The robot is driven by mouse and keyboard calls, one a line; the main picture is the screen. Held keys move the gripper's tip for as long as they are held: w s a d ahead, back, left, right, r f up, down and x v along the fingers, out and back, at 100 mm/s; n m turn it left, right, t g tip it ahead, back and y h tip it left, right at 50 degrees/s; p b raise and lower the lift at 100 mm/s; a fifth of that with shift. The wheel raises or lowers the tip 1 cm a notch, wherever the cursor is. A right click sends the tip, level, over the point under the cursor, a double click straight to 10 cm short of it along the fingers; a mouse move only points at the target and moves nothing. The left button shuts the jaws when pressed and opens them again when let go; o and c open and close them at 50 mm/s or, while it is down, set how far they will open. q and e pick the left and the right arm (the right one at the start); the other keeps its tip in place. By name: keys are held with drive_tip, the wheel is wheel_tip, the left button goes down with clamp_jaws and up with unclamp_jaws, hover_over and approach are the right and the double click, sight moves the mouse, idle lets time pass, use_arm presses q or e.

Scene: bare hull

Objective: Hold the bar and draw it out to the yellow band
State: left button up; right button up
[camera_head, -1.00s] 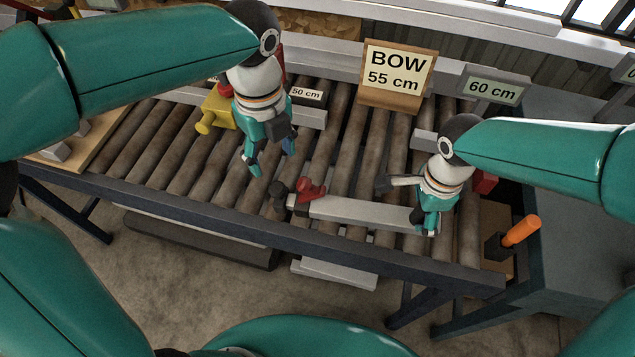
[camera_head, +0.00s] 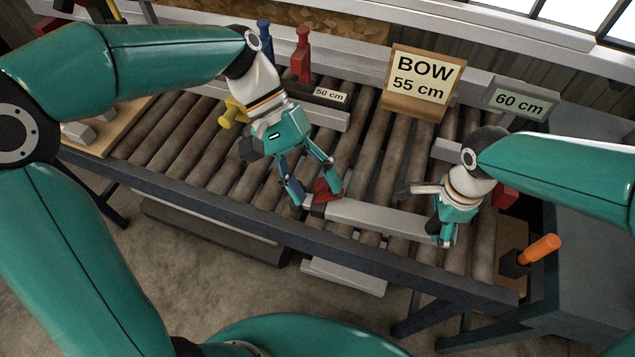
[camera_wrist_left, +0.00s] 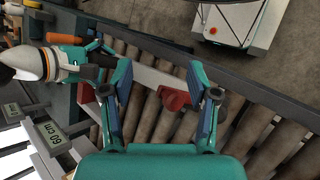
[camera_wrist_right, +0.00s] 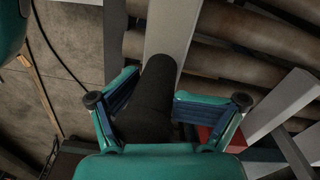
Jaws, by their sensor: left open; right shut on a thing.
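The bar (camera_head: 385,217) is a pale grey rectangular length lying across the rollers near the front rail. A red knob (camera_head: 327,191) sits on a dark block (camera_head: 320,209) at its left end. My right gripper (camera_head: 444,240) is shut on the dark grip (camera_wrist_right: 150,100) at the bar's right end. My left gripper (camera_head: 318,199) is open and empty, fingers pointing down by the red knob. In the left wrist view the bar (camera_wrist_left: 158,80) and red knob (camera_wrist_left: 175,99) show between and beyond its fingers. I see no yellow band in these frames.
Signs reading "BOW 55 cm" (camera_head: 422,80), "50 cm" (camera_head: 329,95) and "60 cm" (camera_head: 520,102) stand along the back. A yellow part (camera_head: 236,113) stands behind my left gripper. An orange handle (camera_head: 540,248) is at the right. Several rollers in the middle are clear.

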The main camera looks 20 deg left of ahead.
use_arm(q)
drive_tip(key=w+a+n+h, duration=0.1)
drive_tip(key=a+n, duration=0.1)
drive_tip(key=n, duration=0.1)
drive_tip(key=w+a+f+n+t+h, duration=0.1)
drive_tip(key=a+n+h, duration=0.1)
drive_tip(key=n, duration=0.2)
drive_tip(key=w+a+n+t+h, duration=0.1)
drive_tip(key=a+n+h, duration=0.1)
drive_tip(key=n, duration=0.2)
drive_tip(key=shift+w+a+f, duration=0.15)
drive_tip(key=shift+w+f, duration=0.1)
drive_tip(key=shift+w, duration=0.1)
drive_tip(key=a+f+n+t+h, duration=0.1)
drive_tip(key=a+f+n+t, duration=0.3)
drive_tip(key=a, duration=0.6)
drive_tip(key=shift+n, duration=0.3)
drive_tip(key=x, duration=1.2)
drive_tip(key=shift+s+d, duration=0.15)
clamp_jaws()
